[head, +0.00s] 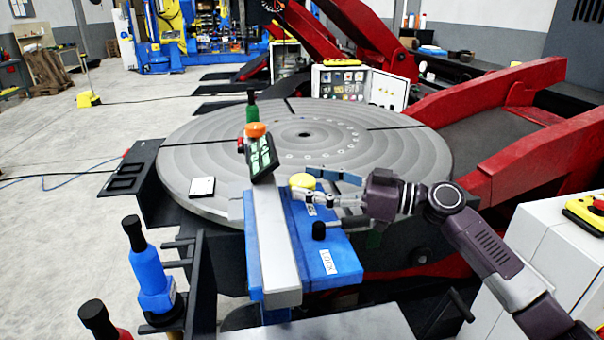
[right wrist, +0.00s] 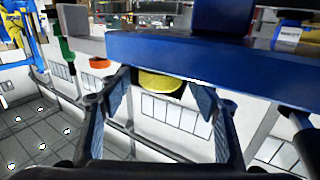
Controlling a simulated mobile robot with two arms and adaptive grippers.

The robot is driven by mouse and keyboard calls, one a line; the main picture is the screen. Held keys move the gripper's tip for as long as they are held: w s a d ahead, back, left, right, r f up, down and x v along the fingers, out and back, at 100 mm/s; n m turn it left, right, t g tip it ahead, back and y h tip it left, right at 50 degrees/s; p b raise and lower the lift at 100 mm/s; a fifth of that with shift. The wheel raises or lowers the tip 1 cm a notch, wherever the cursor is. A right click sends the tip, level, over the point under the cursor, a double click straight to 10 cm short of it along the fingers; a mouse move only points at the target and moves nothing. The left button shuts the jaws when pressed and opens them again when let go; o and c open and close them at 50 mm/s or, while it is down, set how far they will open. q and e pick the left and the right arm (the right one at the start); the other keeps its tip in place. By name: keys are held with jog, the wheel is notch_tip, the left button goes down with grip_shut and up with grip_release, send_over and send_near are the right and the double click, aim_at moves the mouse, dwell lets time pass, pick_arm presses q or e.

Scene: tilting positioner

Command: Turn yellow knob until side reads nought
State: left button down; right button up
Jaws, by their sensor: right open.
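The yellow knob (head: 303,181) sits on the blue box (head: 318,243) beside the grey rail. My right gripper (head: 306,184) is at the knob, with one finger on each side of it in the head view. In the right wrist view, the knob (right wrist: 160,83) shows between the two spread fingertips (right wrist: 162,95), partly under a blue edge. The fingers look apart from it there. A tilted black readout with green displays (head: 262,157) stands at the rail's far end; its figures are too small to read. My left gripper is not in view.
A black-knobbed lever (head: 319,230) stands close below my right gripper. An orange button (head: 255,130) and green bottle-like handle (head: 252,105) are behind the readout. The large round grey table (head: 400,150) lies beyond. A blue handle (head: 148,270) stands at left.

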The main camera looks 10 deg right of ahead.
jog(key=shift+w+a+r, duration=0.15)
jog(key=shift+w+a, duration=0.2)
jog(key=shift+a, duration=0.25)
jog(key=shift+w+a, duration=0.15)
jog(key=shift+a, duration=0.1)
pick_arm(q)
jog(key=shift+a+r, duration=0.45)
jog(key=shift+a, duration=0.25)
pick_arm(e)
jog(key=shift+c, duration=0.6)
jog(key=shift+f, duration=0.2)
jog(key=c, duration=1.1)
jog(key=n+g+y+b, duration=0.1)
jog(key=n+g+b, duration=0.1)
jog(key=b, duration=0.6)
jog(key=shift+w+f+g, duration=0.1)
jog(key=shift+f+g, duration=0.05)
jog(key=shift+g, duration=0.45)
pick_arm(q)
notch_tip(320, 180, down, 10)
jog(key=b, duration=0.2)
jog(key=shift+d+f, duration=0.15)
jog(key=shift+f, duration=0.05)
pick_arm(e)
jog(key=shift+r+n+g+y, duration=0.25)
jog(key=shift+n+g+y, duration=0.15)
jog(key=shift+n+g, duration=0.45)
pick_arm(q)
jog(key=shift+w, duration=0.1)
